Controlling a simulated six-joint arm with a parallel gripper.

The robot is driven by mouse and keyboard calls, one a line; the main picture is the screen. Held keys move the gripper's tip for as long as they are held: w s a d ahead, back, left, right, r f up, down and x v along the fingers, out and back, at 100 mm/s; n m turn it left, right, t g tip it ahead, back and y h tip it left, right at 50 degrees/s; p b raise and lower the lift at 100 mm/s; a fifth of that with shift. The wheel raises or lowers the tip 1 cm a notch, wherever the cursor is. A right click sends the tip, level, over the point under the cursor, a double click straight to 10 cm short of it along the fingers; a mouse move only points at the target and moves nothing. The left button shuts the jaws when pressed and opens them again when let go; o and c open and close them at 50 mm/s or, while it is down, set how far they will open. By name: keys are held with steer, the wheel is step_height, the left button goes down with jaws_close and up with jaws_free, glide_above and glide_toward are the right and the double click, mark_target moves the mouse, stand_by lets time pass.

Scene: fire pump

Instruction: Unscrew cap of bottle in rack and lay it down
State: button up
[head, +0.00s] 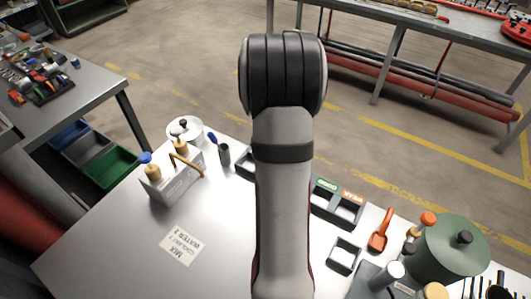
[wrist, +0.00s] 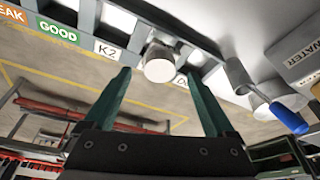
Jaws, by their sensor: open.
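In the wrist view my gripper (wrist: 163,75) is open, its two green fingers spread apart. A pale cylinder with a round end (wrist: 160,63) shows between the fingertips, with clear space on both sides; it looks like the capped bottle, but I cannot tell cap from body. It sits at a grey rack-like frame (wrist: 115,42) with a K2 label. I see no finger touching it. In the head view my arm covers the middle of the table and hides my gripper and this bottle.
A two-slot tray with green and orange labels (head: 337,203), an orange scoop (head: 380,230) and a green canister (head: 450,255) stand right of my arm. A block with brass-coloured fittings (head: 172,180) stands left. The tabletop (head: 120,245) is bare at front left, around a paper card (head: 183,244).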

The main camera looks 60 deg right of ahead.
steer(key=shift+x, duration=1.3)
steer(key=c, duration=1.3)
steer(key=n+t, duration=0.1)
steer(key=n, duration=0.3)
steer(key=shift+s+d+n+y, duration=0.1)
steer(key=shift+n+y, duration=0.2)
steer(key=shift+y, duration=0.1)
steer(key=shift+c, duration=0.2)
steer(key=shift+n, duration=0.4)
steer(key=n+y, duration=0.1)
steer(key=n, duration=0.2)
steer(key=shift+n+t, duration=0.4)
steer(key=n, duration=0.1)
steer(key=n+y, duration=0.1)
steer(key=shift+d+r+n, duration=0.1)
steer(key=shift+d+n, duration=0.1)
steer(key=shift+n, duration=0.2)
steer(key=n+y, duration=0.1)
steer(key=n, duration=0.5)
steer(key=shift+y, duration=0.4)
